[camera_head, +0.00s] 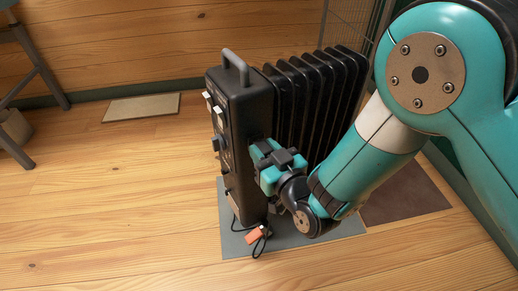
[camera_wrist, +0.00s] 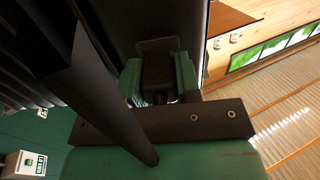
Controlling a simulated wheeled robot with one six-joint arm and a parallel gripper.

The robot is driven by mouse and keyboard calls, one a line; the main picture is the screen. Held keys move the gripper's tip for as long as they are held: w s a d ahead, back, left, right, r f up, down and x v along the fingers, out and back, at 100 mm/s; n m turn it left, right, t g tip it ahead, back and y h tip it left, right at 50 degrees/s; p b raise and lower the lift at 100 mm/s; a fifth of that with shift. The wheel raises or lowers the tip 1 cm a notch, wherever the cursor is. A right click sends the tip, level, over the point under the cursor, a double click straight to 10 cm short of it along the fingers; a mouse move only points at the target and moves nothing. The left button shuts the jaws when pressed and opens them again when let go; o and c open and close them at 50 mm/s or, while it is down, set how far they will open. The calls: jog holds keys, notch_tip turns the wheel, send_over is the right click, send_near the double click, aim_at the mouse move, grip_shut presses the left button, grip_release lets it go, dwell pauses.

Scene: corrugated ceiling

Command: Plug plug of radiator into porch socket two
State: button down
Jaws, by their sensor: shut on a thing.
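The black radiator (camera_head: 240,140) stands upright on a grey mat, with its control panel facing left and a grey handle on top. A black cord comes off its lower front. An orange block (camera_head: 257,235), which looks like the plug, lies by the cord near the mat's front edge. No socket is identifiable as porch socket two.
Dark fins fill the left of the wrist view, and a thick black bar (camera_wrist: 105,90) crosses it. Two small white fittings (camera_wrist: 235,36) show on a wooden wall. A beige mat (camera_head: 142,107) and a stool (camera_head: 35,65) are at the left. The wooden floor at front left is clear.

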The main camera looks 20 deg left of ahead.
jog(key=shift+s+d+f+b, duration=0.1)
jog(key=shift+s+d+b, duration=0.3)
jog(key=shift+b, duration=0.45)
jog(key=shift+b+v, duration=1.9)
jog(key=shift+v, duration=0.15)
jog(key=shift+w+d, duration=0.1)
jog(key=w+d+r+m+t+h+p, duration=0.25)
jog(key=w+d, duration=0.35)
jog(key=d, duration=0.3)
jog(key=w+d+r+m+t+h+p, duration=0.2)
jog(key=w+d+m+h+p, duration=0.15)
jog(key=w+d, duration=0.45)
jog(key=w+d+r+m+t+h+p, duration=0.2)
jog(key=w+d+h, duration=0.2)
jog(key=d, duration=0.7)
jog(key=w+d+r+m+h+p, duration=0.2)
jog(key=d+h+p, duration=0.15)
jog(key=d, duration=0.85)
notch_tip(320, 180, up, 37)
jog(key=p, duration=3.7)
jog(key=shift+r+h, duration=0.2)
jog(key=shift+h, duration=0.15)
